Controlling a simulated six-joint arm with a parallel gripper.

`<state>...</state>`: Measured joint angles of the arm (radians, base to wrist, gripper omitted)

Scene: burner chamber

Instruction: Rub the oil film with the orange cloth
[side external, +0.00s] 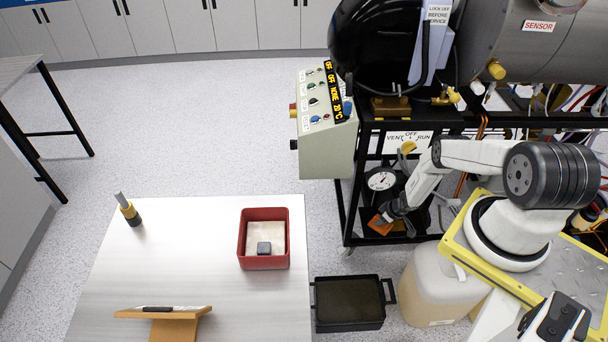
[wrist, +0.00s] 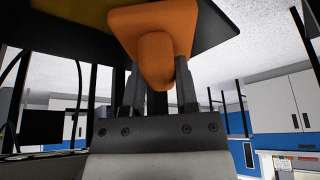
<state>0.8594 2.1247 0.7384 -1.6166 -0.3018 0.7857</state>
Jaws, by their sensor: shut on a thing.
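The orange cloth (side external: 380,223) is at the end of my arm, low in front of the black frame of the burner rig. My gripper (side external: 388,213) is shut on it. In the wrist view the cloth (wrist: 152,40) is folded and bulges between the two fingers of my gripper (wrist: 158,85). Its far end is up against or very close to a dark flat surface with a yellowish patch (wrist: 75,12). I cannot tell whether they touch. I cannot make out whether that patch is the oil film.
A round gauge (side external: 381,180) and a yellow-handled valve (side external: 407,148) sit close to my gripper. A control box (side external: 326,150) stands to the left. A black tray (side external: 350,325), a pale jug (side external: 425,300) and a table with a red bin (side external: 265,263) are nearby.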

